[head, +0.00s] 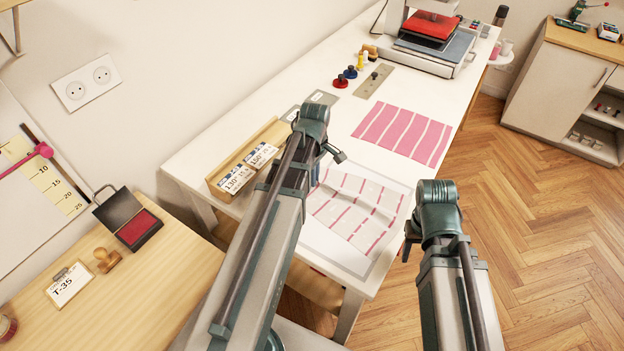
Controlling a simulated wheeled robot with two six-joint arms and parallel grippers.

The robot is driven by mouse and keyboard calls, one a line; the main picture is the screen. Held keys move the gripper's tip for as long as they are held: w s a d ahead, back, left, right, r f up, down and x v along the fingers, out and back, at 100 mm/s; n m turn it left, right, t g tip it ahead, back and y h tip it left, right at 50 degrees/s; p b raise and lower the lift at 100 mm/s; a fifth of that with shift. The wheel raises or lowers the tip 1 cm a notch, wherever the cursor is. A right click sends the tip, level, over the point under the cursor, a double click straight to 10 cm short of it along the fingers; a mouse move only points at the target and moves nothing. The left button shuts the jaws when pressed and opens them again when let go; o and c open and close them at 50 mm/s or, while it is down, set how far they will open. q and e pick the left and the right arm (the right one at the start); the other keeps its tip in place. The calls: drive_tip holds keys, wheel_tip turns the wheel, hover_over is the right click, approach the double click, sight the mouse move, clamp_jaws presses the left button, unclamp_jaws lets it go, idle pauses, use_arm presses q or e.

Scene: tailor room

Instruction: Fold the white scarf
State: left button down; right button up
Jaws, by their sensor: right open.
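The white scarf (350,222) with pink stripes lies spread on the near end of the white table, mostly flat, slightly rippled towards its near right edge. A paler sheet or mat (333,255) shows around it. My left gripper (332,157) is over the scarf's far left part; its arm hides the left side, and whether its jaws are open or touch the cloth cannot be made out. My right gripper (407,242) is open, just off the right edge of the scarf, with its fingers mostly hidden behind the wrist.
A pink cloth with white stripes (403,134) lies farther back on the table (330,125). A wooden box with labels (246,160) stands at the left edge. Spools (350,72), a metal plate (374,80) and a heat press (430,40) are farther back. Floor is open at right.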

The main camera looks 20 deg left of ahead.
use_arm(q)
drive_tip(key=s+d+r+p, duration=0.2)
drive_tip(key=d+r+p, duration=0.75)
drive_tip(key=d, duration=0.25)
use_arm(e)
wheel_tip(320, 180, up, 10)
use_arm(q)
drive_tip(key=d+f+b, duration=0.3)
drive_tip(key=d, duration=0.1)
drive_tip(key=s+d+f+b, duration=0.1)
drive_tip(key=d+f+b, duration=0.5)
drive_tip(key=d+b, duration=0.1)
drive_tip(key=shift+s+d+f, duration=0.1)
drive_tip(key=shift+s+d, duration=0.1)
drive_tip(key=shift+d, duration=0.15)
use_arm(e)
wheel_tip(320, 180, down, 10)
drive_tip(key=shift+r, duration=0.15)
use_arm(q)
unclamp_jaws()
